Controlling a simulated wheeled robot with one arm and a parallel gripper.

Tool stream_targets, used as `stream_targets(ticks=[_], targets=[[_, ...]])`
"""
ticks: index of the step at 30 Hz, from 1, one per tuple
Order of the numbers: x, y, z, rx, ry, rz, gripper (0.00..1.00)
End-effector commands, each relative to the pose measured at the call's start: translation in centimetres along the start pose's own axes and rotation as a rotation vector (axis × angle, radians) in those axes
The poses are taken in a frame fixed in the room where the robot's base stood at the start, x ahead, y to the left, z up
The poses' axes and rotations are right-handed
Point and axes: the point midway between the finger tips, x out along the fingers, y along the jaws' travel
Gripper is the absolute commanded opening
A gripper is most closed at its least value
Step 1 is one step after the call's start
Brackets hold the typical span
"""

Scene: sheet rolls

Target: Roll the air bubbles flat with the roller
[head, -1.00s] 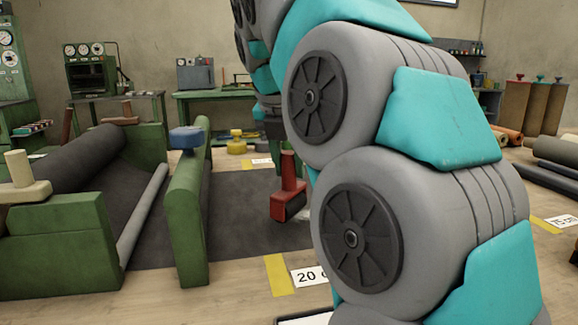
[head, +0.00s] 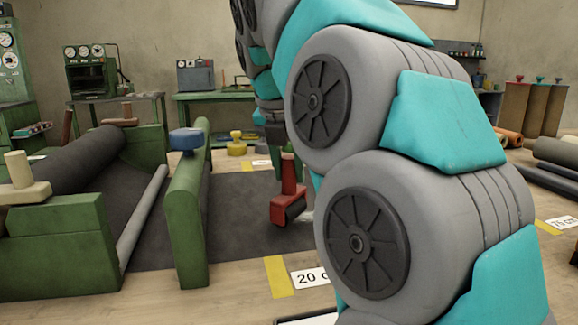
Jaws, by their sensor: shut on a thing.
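My gripper (head: 283,150) is shut on the roller's handle from above, partly hidden behind my arm. I cannot tell for sure whether the drum presses on the sheet. A small pale patch shows on the sheet just right of the drum; the rest of that area is hidden by my arm. No bubble can be made out clearly.
A green frame with a dark roll (head: 75,165) stands at the left. A green bar with a blue knob (head: 186,139) crosses the sheet. A yellow weight (head: 236,145) sits behind. A "20 c" floor label (head: 308,277) lies in front. More rolls (head: 560,150) lie at the right.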

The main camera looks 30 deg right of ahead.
Motion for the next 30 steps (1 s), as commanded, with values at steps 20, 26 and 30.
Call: stream_targets(ticks=[20,26,30], targets=[[1.2,0.0,-0.5,-0.001,-0.001,0.000,0.00],[1.3,0.0,-0.5,0.000,-0.001,0.001,0.00],[1.2,-0.3,-0.3,0.001,0.000,0.000,0.00]])
